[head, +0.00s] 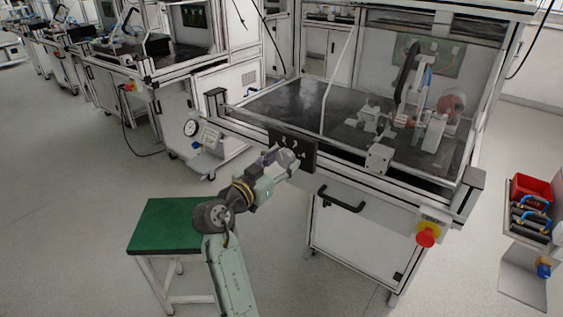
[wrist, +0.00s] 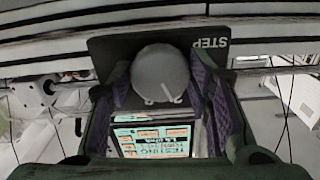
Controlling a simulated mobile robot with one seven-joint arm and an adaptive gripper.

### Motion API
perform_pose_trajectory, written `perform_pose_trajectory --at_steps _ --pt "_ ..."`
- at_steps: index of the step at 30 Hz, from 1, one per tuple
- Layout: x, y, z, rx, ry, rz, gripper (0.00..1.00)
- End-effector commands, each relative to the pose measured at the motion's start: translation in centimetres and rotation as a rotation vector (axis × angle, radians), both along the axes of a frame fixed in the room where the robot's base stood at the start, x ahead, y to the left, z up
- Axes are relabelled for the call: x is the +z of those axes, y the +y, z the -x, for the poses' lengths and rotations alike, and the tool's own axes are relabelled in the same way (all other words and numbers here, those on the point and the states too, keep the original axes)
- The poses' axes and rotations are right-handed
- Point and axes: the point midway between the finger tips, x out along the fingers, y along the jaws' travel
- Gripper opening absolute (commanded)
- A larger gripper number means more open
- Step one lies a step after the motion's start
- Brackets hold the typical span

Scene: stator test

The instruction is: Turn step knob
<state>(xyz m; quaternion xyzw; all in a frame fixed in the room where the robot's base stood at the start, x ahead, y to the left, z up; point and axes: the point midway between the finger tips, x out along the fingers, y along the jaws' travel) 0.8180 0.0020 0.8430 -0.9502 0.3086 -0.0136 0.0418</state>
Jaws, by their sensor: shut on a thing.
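The step knob (wrist: 160,74) is a round grey knob with a white pointer line, on a black panel (wrist: 102,48) marked STEP in the wrist view. My gripper's two purple-padded fingers stand on either side of the knob, and my gripper (wrist: 163,90) is shut on it. The pointer line tilts to the lower right in that view. In the head view my gripper (head: 285,160) reaches the black panel (head: 303,152) on the front rail of the test bench. The knob is mostly hidden there by the gripper.
A lit screen (wrist: 152,138) shows below the knob in the wrist view. A green-topped stool (head: 160,225) stands left of my arm. A red emergency button (head: 426,237) and a black handle (head: 340,200) are on the bench front. A red bin (head: 531,188) stands at the right.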

Motion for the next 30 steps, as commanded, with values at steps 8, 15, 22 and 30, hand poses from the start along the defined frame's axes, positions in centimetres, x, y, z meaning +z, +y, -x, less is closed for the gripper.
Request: perform_pose_trajectory --at_steps 8,15,22,30 --pt "0.00 0.00 0.01 0.000 0.000 0.000 0.18" --pt "0.02 0.00 0.02 0.000 0.017 0.023 0.18" --pt "0.08 0.00 0.03 0.000 0.087 0.118 0.18" --pt "0.13 0.00 0.05 0.000 0.221 0.303 0.18"
